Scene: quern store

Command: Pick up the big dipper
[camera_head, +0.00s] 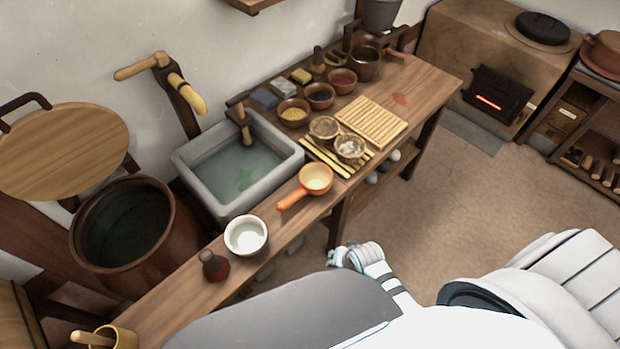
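An orange dipper (316,179) with a pale inside and a short side handle lies on the front edge of the wooden bench (185,288), its handle pointing left. A yellow-brown cup with a wooden handle (92,339) is partly cut off at the bottom left. No label shows which of these is the big dipper. My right gripper (355,256) is small and pale, in front of the bench and below the orange dipper, apart from it. Its fingers are too unclear to tell open from shut. My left gripper is not in view.
A white bowl (246,235) and a dark red stopper-like piece (214,265) stand left of the orange dipper. A stone sink (287,154) with water, a slatted board (372,122) and small bowls (320,95) are behind. A large brown pot (150,265) is left. Floor is clear at right.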

